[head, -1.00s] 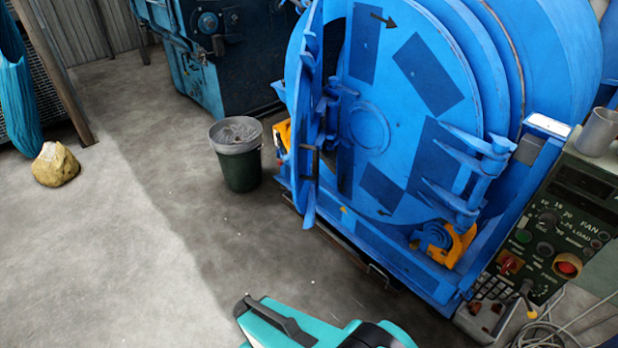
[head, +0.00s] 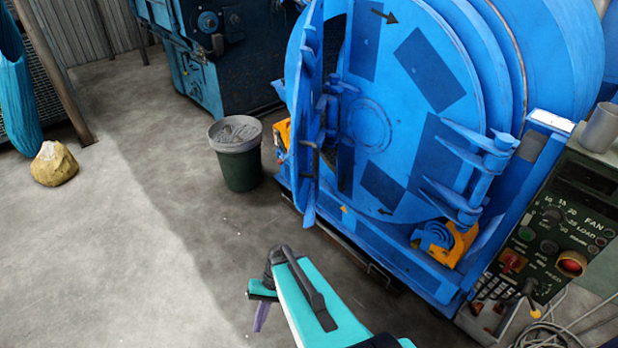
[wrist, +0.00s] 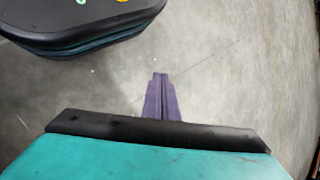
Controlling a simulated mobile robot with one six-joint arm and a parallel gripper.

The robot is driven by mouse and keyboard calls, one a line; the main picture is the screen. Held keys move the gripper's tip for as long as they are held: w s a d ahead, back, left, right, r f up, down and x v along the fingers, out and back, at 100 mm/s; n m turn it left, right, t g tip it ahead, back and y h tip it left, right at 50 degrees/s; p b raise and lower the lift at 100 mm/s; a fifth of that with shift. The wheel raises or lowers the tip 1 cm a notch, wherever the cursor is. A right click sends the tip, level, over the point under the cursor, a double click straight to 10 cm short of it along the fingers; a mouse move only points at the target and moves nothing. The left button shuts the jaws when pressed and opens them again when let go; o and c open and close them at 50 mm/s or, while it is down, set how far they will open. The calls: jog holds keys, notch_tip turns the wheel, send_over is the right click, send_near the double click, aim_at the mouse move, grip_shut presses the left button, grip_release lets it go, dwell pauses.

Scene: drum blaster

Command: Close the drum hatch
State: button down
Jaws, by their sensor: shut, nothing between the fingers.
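The big blue drum machine (head: 560,70) stands at the right in the head view. Its round blue front (head: 400,110) has dark blue patches and hinge arms on its right side. A narrow blue hatch panel (head: 309,110) with a handle stands out at the left of this front, seen nearly edge-on. A dark gap shows between them, so the hatch looks open. My gripper (head: 261,318) is low in the head view, in front of the machine and apart from the hatch. Its purple fingers (wrist: 161,95) are together and empty over bare floor in the wrist view.
A control panel (head: 560,225) with knobs stands right of the drum, with cables on the floor. A yellowish rock (head: 54,164) lies farther left. The concrete floor between is clear.

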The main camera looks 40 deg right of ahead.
jog(key=w+d+r+m+t+y+b, duration=0.1)
jog(key=w+d+r+t, duration=0.3)
jog(key=d, duration=0.3)
jog(key=w+d+r+m+t+y+b, duration=0.1)
jog(key=w+d+r+m+t+y, duration=0.15)
jog(key=d+r, duration=0.45)
jog(key=w+d+r+m+t+y, duration=0.1)
jog(key=w+d+r+t, duration=0.3)
jog(key=d, duration=0.4)
jog(key=s+d+r+t+b, duration=0.1)
jog(key=s+d+r+t, duration=0.2)
jog(key=d+r, duration=0.6)
jog(key=s+d+r+t+h+b, duration=0.1)
jog(key=s+d+r+t, duration=0.2)
jog(key=d+r, duration=0.6)
jog(key=s+d+m, duration=0.1)
jog(key=d, duration=0.1)
jog(key=shift+s+d+r+t, duration=0.15)
jog(key=shift+d+r+t, duration=0.1)
jog(key=shift+d+t, duration=0.1)
jog(key=shift+a+h, duration=0.1)
jog(key=shift+h, duration=0.15)
